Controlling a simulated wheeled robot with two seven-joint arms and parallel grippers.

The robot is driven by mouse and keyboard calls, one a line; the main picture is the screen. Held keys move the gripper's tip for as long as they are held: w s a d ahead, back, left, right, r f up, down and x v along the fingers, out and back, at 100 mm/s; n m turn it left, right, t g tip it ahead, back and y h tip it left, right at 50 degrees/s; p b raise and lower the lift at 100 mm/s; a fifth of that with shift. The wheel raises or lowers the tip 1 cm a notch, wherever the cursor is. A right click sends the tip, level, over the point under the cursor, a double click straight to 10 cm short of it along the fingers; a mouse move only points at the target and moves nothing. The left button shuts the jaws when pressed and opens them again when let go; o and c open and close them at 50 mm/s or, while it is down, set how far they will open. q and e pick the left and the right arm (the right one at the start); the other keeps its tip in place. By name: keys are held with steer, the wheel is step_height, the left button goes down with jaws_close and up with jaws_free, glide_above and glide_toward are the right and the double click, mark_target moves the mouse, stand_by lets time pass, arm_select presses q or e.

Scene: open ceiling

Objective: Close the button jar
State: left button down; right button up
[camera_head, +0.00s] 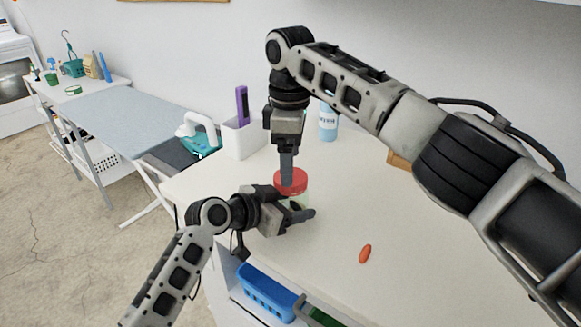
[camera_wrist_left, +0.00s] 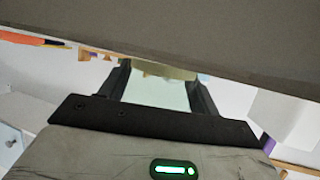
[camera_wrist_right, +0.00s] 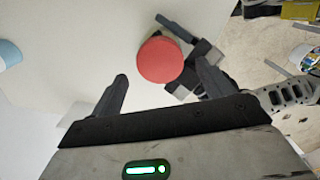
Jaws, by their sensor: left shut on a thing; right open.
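The red lid (camera_head: 291,181) sits at the top of the jar near the table's left edge; it also shows as a round red disc in the right wrist view (camera_wrist_right: 160,60). Whether it is fully seated cannot be told. The jar's pale body (camera_wrist_left: 158,91) is between the fingers of my left gripper (camera_head: 300,213), which is shut on it from the side; the head view mostly hides the jar. My right gripper (camera_head: 287,168) points down over the lid. Its fingers (camera_wrist_right: 163,95) are open and empty, with the lid ahead of them in the right wrist view.
On the white table (camera_head: 330,200) lie a small red-orange object (camera_head: 365,253) and, behind, a light-blue bottle (camera_head: 327,122) and a white holder (camera_head: 240,138) with a purple item. A blue basket (camera_head: 268,290) is below the front edge. The table's middle is mostly clear.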

mark_target(290, 197)
steer(key=shift+r, duration=0.65)
steer(key=shift+c, duration=0.2)
steer(key=shift+r+n, duration=1.6)
steer(key=shift+r, duration=0.15)
step_height(290, 197, down, 8)
steer(key=shift+f, duration=0.1)
